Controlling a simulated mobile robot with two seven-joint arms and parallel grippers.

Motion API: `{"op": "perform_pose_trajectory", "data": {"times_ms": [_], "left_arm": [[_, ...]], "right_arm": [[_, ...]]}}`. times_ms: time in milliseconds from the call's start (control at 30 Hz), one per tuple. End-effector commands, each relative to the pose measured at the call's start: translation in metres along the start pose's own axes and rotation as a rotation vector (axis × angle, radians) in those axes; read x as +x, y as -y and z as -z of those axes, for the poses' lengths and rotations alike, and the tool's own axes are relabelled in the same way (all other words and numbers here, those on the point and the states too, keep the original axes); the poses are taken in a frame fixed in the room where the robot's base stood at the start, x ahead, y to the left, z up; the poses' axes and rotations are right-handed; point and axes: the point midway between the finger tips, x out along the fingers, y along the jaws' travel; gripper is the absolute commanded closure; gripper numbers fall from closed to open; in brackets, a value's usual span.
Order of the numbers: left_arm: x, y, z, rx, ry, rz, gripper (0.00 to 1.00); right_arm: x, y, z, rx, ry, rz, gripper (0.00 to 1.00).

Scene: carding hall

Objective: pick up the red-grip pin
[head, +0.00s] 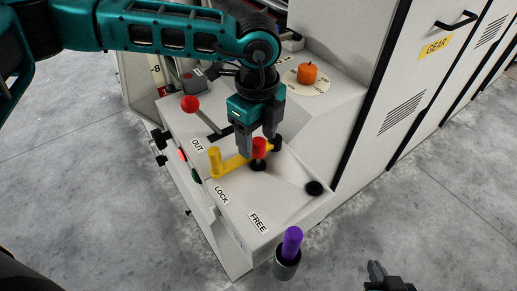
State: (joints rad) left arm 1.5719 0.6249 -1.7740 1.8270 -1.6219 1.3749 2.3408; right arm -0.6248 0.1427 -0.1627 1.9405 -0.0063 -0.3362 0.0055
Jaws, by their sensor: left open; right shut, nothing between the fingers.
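The red-grip pin (260,147) stands upright at the yellow lever bar on the machine's pale top, with a dark collar below it. My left gripper (257,142) points down over it, open, with a finger on either side of the red grip or just above it; I cannot tell whether they touch. The gripper partly hides the top of the pin. My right gripper (386,277) is shut and empty at the bottom edge, low and right of the machine, well away from the pin.
A yellow lever (214,163) lies beside the pin near the LOCK label. A purple-grip pin (291,243) stands in a grey cup at the front corner. A red-ball lever (190,103), an orange knob (307,74) and a black socket (314,188) are on the panel.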

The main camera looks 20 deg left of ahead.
Motion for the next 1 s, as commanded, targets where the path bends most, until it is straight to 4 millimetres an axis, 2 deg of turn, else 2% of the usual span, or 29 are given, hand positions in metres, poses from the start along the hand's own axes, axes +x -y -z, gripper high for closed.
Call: {"op": "perform_pose_trajectory", "data": {"times_ms": [133, 400, 1000], "left_arm": [[0.016, 0.0, -0.001, 0.0, 0.0, -0.001, 0.39], [0.018, 0.0, -0.001, 0.0, 0.001, 0.0, 0.4], [0.017, 0.0, -0.001, 0.0, 0.0, 0.001, 0.98]], "right_arm": [[0.0, 0.0, 0.0, 0.0, 0.0, 0.0, 1.0], [0.0, 0.0, 0.0, 0.0, 0.0, 0.0, 1.0], [0.0, 0.0, 0.0, 0.0, 0.0, 0.0, 1.0]]}}
